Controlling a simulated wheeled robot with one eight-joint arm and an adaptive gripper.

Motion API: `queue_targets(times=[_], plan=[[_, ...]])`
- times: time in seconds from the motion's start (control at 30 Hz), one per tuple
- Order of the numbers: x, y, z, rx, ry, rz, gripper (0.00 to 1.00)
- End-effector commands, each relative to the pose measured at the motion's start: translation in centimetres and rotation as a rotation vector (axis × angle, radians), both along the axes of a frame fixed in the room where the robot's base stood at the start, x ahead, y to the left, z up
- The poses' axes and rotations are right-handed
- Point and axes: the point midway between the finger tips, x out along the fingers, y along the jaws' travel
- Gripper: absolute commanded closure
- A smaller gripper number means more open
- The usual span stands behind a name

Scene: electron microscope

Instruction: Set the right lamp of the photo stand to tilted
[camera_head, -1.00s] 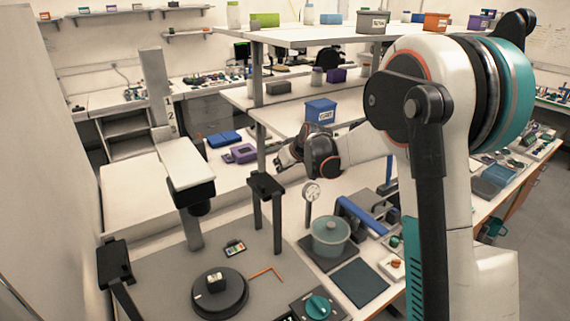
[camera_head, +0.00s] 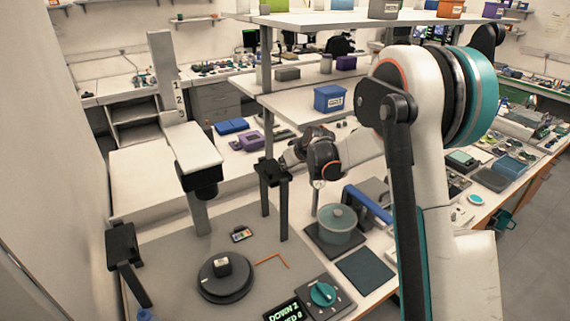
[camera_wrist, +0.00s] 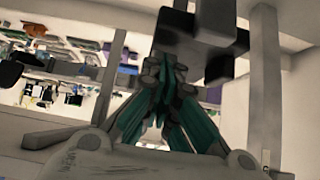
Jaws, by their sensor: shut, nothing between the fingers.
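The photo stand has a grey baseboard (camera_head: 190,262), a column marked 1 and 2 (camera_head: 166,75) and a pale camera arm (camera_head: 193,146). Its right lamp (camera_head: 270,172) is a black head on dark posts and looks roughly level. Its left lamp (camera_head: 123,245) is a similar black head. My gripper (camera_head: 287,161) is beside the right lamp, at its right and far side; I cannot tell whether they touch. In the wrist view my teal fingers (camera_wrist: 160,118) are together and empty, just below a black block (camera_wrist: 200,40) that appears to be the lamp head.
A pot (camera_head: 337,222), a dark pad (camera_head: 365,271) and a teal-knob control box (camera_head: 322,294) lie to the right. Shelving (camera_head: 300,103) rises behind my gripper.

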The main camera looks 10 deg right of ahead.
Motion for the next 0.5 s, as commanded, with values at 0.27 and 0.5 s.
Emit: queue_targets(times=[0.27, 0.5], plan=[[0.1, -0.32, -0.21, 0.048, 0.016, -0.001, 1.0], [0.19, -0.46, -0.32, 0.082, 0.026, -0.001, 1.0]])
